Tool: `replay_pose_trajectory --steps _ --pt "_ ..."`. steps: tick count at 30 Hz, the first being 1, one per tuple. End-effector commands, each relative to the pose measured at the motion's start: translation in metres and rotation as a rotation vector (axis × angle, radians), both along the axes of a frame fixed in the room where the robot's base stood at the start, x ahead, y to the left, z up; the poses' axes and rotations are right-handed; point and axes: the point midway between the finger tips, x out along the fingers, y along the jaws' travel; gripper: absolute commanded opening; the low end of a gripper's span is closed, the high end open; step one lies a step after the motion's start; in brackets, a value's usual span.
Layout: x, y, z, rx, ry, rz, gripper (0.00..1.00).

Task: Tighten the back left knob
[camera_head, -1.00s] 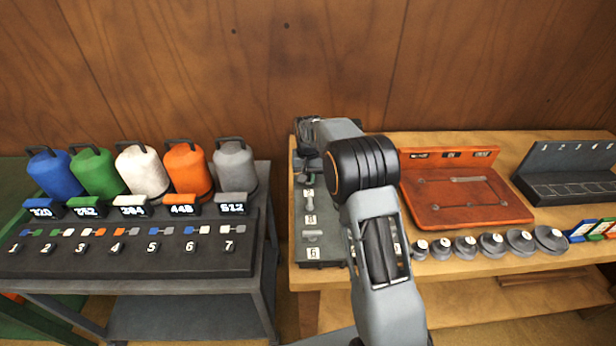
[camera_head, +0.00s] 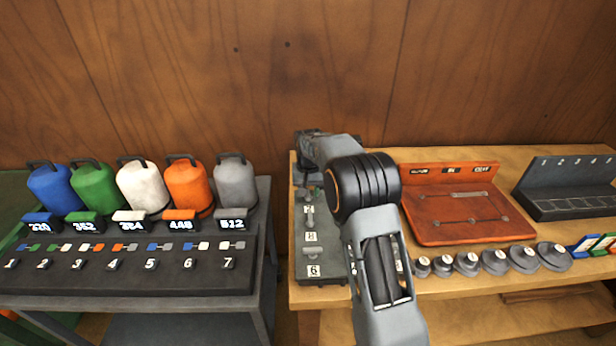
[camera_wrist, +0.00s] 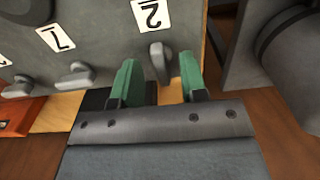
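In the wrist view, my gripper (camera_wrist: 159,70) has two green fingers spread apart. A small grey knob (camera_wrist: 159,62) on the grey panel (camera_wrist: 105,45) stands between the fingertips, beside the label 2, with visible gaps on both sides. Another grey knob (camera_wrist: 75,77) sits to the left, near the label 7, and a darker one (camera_wrist: 17,87) is at the left edge. In the head view, my arm reaches over the panel (camera_head: 322,297) to its back left end. My gripper (camera_head: 308,178) is small there, and its fingers are hard to make out. My arm hides the panel's right side.
An orange-red tray (camera_head: 425,230) and a row of grey weights (camera_head: 494,261) stand to the right on the wooden bench (camera_head: 465,287). A dark rack (camera_head: 570,207) is farther right. A cart (camera_head: 262,290) on the left carries coloured canisters (camera_head: 140,187). A wood wall stands behind.

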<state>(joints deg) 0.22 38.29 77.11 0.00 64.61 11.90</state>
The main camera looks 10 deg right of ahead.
Motion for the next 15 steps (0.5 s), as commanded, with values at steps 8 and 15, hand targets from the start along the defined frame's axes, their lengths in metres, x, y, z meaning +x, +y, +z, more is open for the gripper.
replay_pose_trajectory --steps 8,15 --pt "0.001 0.0 0.053 0.0 -0.006 0.0 0.39" --pt "0.001 0.0 0.098 0.0 -0.004 0.0 0.39"
